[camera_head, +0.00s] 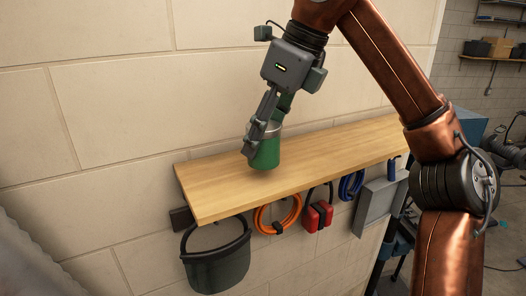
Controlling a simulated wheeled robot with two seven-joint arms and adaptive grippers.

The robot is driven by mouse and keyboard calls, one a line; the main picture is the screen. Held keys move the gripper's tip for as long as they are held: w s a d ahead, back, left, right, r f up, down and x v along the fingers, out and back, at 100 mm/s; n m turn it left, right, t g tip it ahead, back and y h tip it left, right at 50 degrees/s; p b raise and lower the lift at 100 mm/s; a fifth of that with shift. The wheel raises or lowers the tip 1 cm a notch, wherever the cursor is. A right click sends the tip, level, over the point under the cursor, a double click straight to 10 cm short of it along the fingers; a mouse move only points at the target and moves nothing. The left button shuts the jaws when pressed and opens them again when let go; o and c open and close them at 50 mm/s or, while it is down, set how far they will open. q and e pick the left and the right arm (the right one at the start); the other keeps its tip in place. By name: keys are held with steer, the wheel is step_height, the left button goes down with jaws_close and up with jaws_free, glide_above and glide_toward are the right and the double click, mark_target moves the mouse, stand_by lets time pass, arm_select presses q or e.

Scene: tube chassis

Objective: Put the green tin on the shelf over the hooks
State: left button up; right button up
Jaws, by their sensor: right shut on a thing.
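The green tin (266,153) is a small upright cylinder with a pale rim. My right gripper (264,137) is shut on it from above, its fingers covering the tin's left side and part of its top. The tin is over the wooden shelf (330,158), toward its left half. I cannot tell whether its base touches the board. The hooks under the shelf are mostly hidden by the things hanging there. My left gripper is not in view.
Below the shelf hang a dark bucket (217,268), an orange cable coil (272,228), red ear defenders (318,216) and a blue coil (350,187). A grey panel (378,207) is at their right. The shelf's top is clear right of the tin. A pale block wall (120,110) stands behind.

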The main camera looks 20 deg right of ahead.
mark_target(262, 152)
steer(key=shift+f, duration=1.6)
steer(key=o, duration=1.3)
steer(key=shift+f, duration=0.1)
steer(key=shift+o, duration=0.2)
steer(key=v, duration=1.2)
steer(key=shift+a, duration=0.1)
